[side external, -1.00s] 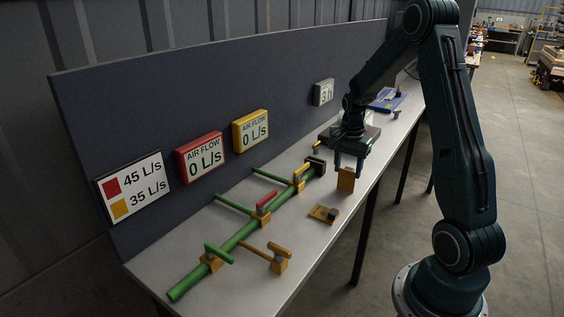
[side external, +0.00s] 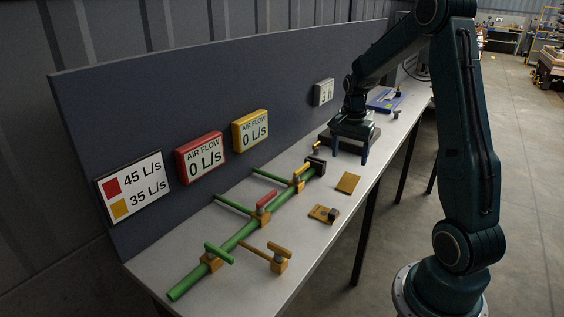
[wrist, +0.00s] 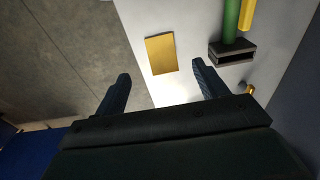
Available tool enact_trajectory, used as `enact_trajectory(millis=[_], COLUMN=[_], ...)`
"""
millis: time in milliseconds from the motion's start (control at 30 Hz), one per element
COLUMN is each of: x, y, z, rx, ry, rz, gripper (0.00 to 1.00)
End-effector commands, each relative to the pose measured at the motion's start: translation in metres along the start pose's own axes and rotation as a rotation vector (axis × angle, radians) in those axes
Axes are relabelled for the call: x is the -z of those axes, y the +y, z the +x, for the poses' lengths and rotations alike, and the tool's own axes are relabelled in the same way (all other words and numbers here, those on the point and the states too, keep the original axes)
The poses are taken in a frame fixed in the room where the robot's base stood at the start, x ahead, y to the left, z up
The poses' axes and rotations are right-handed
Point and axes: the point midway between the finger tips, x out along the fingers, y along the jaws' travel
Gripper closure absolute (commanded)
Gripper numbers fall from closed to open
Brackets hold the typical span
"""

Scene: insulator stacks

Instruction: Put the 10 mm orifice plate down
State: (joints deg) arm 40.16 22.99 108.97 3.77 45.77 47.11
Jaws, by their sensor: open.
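A flat orange-yellow plate (side external: 348,183) lies on the grey bench near its front edge; no size marking on it is readable. It also shows in the wrist view (wrist: 161,54), ahead of and between my fingertips, with nothing touching it. My gripper (side external: 349,156) is open and empty, its fingers pointing down behind the plate, toward the far end of the bench. Both fingers are spread apart in the wrist view (wrist: 161,74).
A second orange plate with a dark knob (side external: 323,214) lies nearer the camera. A green pipe (side external: 240,233) with branches and valves runs along the bench, with a black end block (side external: 316,165). A blue tray (side external: 386,101) sits at the far end. Flow displays hang on the back panel.

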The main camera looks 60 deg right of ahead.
Motion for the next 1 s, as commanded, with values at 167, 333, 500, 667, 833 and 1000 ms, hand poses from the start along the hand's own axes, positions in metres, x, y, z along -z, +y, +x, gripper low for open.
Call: enact_trajectory(millis=[167,333,500,667,833,1000], x=[0.001,0.0,0.0,0.0,0.0,0.0], y=[-0.001,-0.001,0.0,0.0,0.0,0.0], z=[-0.032,-0.055,-0.069,-0.073,-0.073,-0.072], rx=[0.004,0.002,0.001,0.001,0.0,0.0], ry=[0.004,0.003,0.001,0.001,0.0,0.0], rz=[0.0,-0.001,-0.001,-0.001,-0.001,-0.001], gripper=[0.28,0.28,0.28,0.28,0.28,0.28])
